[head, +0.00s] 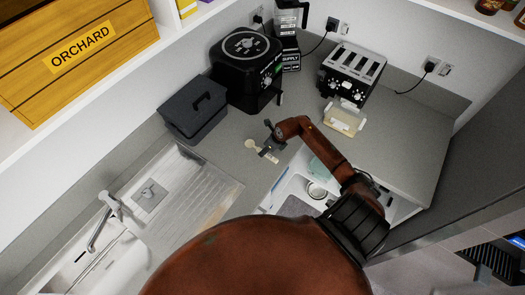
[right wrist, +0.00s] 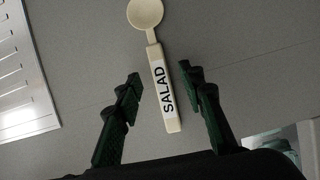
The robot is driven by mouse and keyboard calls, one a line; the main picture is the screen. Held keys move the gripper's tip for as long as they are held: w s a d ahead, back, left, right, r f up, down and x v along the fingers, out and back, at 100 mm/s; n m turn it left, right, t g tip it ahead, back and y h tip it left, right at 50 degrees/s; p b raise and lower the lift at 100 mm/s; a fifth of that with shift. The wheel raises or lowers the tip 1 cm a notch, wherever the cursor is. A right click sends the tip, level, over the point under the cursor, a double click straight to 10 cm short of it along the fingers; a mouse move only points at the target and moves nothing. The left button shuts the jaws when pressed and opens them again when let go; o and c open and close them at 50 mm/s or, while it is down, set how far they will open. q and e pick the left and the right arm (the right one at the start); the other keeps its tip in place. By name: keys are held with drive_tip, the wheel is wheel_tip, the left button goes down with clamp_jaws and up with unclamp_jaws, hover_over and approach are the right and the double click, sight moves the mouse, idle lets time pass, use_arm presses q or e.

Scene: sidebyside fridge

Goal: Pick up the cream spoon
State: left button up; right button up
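The cream spoon (head: 250,144) lies flat on the grey counter, to the right of the sink. In the right wrist view the spoon (right wrist: 146,14) has a round bowl at the top and a handle labelled SALAD. My right gripper (head: 274,131) is just above and beside the handle in the head view. In the right wrist view my right gripper (right wrist: 164,83) is open and empty, one dark finger on each side of the handle with gaps between. Its exact height above the counter is hard to tell. My left gripper is not in view.
A dark toolbox-like case (head: 194,107), a black air fryer (head: 245,70), a toaster (head: 352,72) and a butter dish (head: 343,119) stand behind the spoon. The sink (head: 150,195) is at left. An open drawer (head: 290,185) shows under my arm. The counter around the spoon is mostly clear.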

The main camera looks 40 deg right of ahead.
drive_tip(key=shift+x, duration=1.2)
drive_tip(key=shift+f, duration=0.1)
drive_tip(key=shift+c, duration=0.3)
clamp_jaws()
